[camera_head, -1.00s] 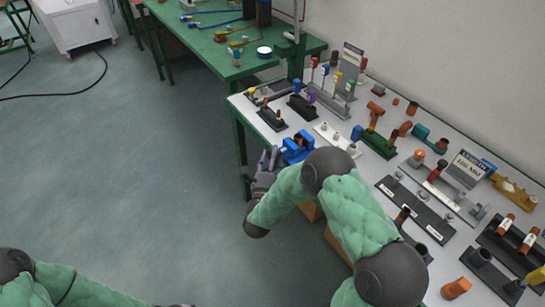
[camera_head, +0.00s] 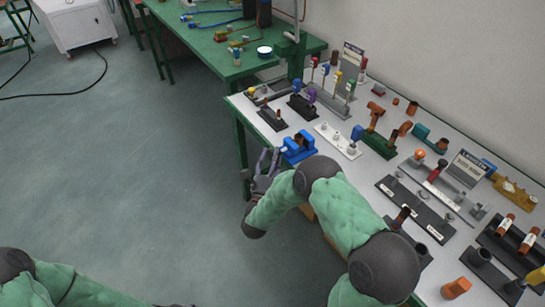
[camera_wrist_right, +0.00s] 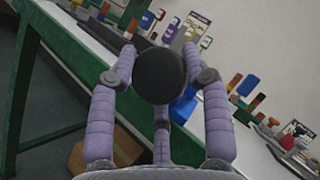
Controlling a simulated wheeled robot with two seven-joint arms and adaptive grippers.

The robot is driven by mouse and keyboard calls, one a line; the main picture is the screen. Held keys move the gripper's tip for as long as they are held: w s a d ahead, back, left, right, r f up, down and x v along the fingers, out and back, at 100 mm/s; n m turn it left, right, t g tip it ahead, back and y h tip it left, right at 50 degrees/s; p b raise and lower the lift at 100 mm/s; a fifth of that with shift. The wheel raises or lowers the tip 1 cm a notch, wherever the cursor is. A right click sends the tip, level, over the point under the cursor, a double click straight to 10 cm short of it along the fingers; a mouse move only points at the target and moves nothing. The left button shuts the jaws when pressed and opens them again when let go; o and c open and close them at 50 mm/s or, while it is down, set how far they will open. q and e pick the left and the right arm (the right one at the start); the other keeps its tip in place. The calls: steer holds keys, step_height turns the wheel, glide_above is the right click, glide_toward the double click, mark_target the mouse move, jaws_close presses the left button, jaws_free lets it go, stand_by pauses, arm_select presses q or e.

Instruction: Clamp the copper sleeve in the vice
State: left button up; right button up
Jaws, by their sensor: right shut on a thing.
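The blue vice (camera_head: 298,148) stands at the front edge of the white bench. In the right wrist view its blue body (camera_wrist_right: 183,106) shows partly behind the held thing. My right gripper (camera_head: 268,160) is beside the vice, just off the bench edge. I cannot tell whether this is the copper sleeve or a part of the vice. My left sleeve shows at the lower left; its gripper is out of frame.
The white bench (camera_head: 240,103) carries several fixtures right of the vice, including a white plate with pegs (camera_head: 337,141) and a green stand (camera_head: 378,144). A green table (camera_head: 225,62) stands behind.

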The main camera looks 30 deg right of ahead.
steer(key=o, duration=1.1)
steer(key=shift+d, duration=0.1)
steer(key=shift+o, duration=0.2)
steer(key=v, duration=0.7)
steer(key=shift+s+a, duration=0.15)
steer(key=shift+a, duration=0.05)
steer(key=shift+f, duration=0.1)
